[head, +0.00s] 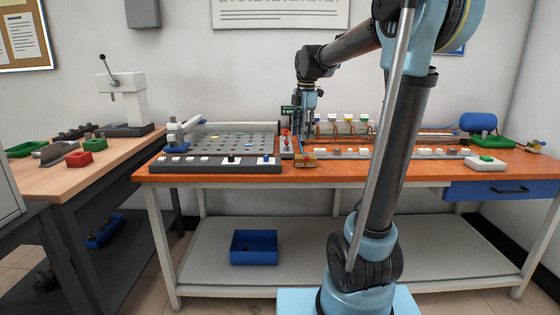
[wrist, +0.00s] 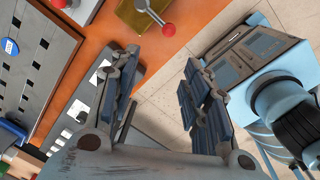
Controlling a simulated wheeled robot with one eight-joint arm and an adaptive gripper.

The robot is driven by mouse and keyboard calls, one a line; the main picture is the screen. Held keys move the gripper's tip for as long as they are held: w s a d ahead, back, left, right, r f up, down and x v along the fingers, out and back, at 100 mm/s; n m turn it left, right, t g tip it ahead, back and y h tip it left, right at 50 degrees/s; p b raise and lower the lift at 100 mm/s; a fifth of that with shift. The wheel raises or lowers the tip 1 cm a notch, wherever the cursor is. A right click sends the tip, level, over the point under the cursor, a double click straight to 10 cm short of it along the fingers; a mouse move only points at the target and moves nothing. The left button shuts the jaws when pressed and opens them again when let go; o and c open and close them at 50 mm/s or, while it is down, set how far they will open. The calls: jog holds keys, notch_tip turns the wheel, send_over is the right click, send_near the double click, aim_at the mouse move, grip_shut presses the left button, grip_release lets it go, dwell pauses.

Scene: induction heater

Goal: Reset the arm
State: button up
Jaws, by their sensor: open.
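My gripper (head: 308,128) hangs fingers-down over the orange workbench (head: 330,172), near its middle, in the head view. In the wrist view my gripper (wrist: 161,62) has its two padded fingers well apart, with nothing between them. A brass-coloured block (head: 305,161) sits by the bench's front edge, just below the gripper in the picture. The block (wrist: 137,16) also shows beyond the fingers in the wrist view, with a red ball-ended lever (wrist: 168,29) by it. My fingertips are partly hidden among the bench fittings in the head view.
A grey perforated plate (head: 235,140) lies left of the gripper. A row of small coloured-top parts (head: 348,119) stands behind. A blue cylinder (head: 478,122) and green tray (head: 491,142) are at the right. A blue bin (head: 254,247) stands on the lower shelf.

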jog(key=s+d+f+m, duration=0.3)
jog(key=s+f+m, duration=0.4)
jog(key=s, duration=0.3)
jog(key=s+d+f+m+t, duration=0.1)
jog(key=s+d+f+m, duration=0.3)
jog(key=s+f+m, duration=0.4)
jog(key=s+d+f+m, duration=0.3)
jog(key=s+f+m, duration=0.4)
jog(key=s, duration=0.4)
jog(key=shift+s+d+f+m+h, duration=0.3)
jog(key=shift+s+d+f+m, duration=0.1)
jog(key=shift+m, duration=0.5)
